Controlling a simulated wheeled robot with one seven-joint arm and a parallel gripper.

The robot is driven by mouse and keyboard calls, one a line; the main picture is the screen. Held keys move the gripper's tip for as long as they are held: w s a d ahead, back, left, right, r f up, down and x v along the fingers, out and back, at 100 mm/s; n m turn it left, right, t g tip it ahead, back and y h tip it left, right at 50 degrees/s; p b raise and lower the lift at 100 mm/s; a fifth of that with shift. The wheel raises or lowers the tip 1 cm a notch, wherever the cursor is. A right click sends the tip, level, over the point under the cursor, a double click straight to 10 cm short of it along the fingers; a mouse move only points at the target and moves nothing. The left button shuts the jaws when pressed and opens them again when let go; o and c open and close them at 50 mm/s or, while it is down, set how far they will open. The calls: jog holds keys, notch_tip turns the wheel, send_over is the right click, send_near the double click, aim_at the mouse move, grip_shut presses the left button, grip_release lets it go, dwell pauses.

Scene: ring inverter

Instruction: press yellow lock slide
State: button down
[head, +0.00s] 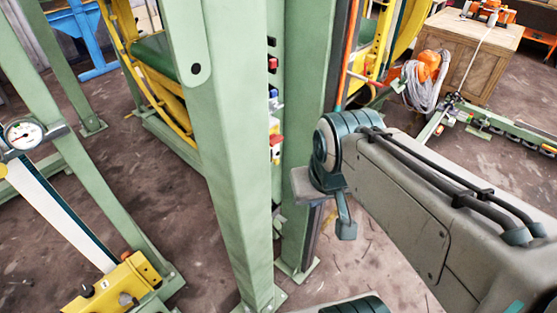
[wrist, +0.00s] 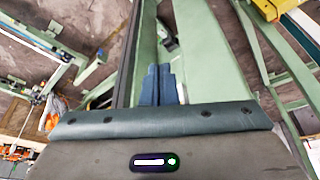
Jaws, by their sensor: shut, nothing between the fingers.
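My gripper (head: 346,229) hangs below my wrist in the head view, beside the green posts. In the wrist view its teal fingers (wrist: 159,84) are together with nothing between them, in front of a green post. A column of small coloured controls is partly hidden behind the front green post (head: 228,150). It has a red part (head: 273,63), a blue part (head: 273,94), and a red and white part with a small yellow piece (head: 275,154) at its bottom. I cannot tell whether this yellow piece is the lock slide. My gripper is to its right and apart from it.
A yellow block (head: 122,285) on a green frame is at the lower left, near a round gauge (head: 22,134). A yellow curved frame (head: 165,95) stands behind the posts. A wooden crate (head: 470,55) and coiled hose (head: 428,85) are at the back right.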

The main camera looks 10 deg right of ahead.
jog(key=w+a+f+m+g+y+b, duration=0.1)
jog(key=a+f+m+y+b, duration=0.3)
jog(key=f+m+y+b, duration=0.25)
jog(key=w+a+f+m+g+y+b, duration=0.15)
jog(key=a+f+m+y+b, duration=0.25)
jog(key=f+m+b, duration=0.45)
jog(key=w+d+f+m+t+b, duration=0.8)
jog(key=w+d+f+m+t, duration=0.3)
jog(key=w+d+m+t, duration=0.2)
jog(key=w+m+t, duration=0.1)
jog(key=w+m, duration=0.1)
jog(key=m, duration=0.1)
jog(key=shift+d+f+b, duration=0.25)
jog(key=shift+d+b, duration=0.15)
jog(key=shift+w, duration=0.1)
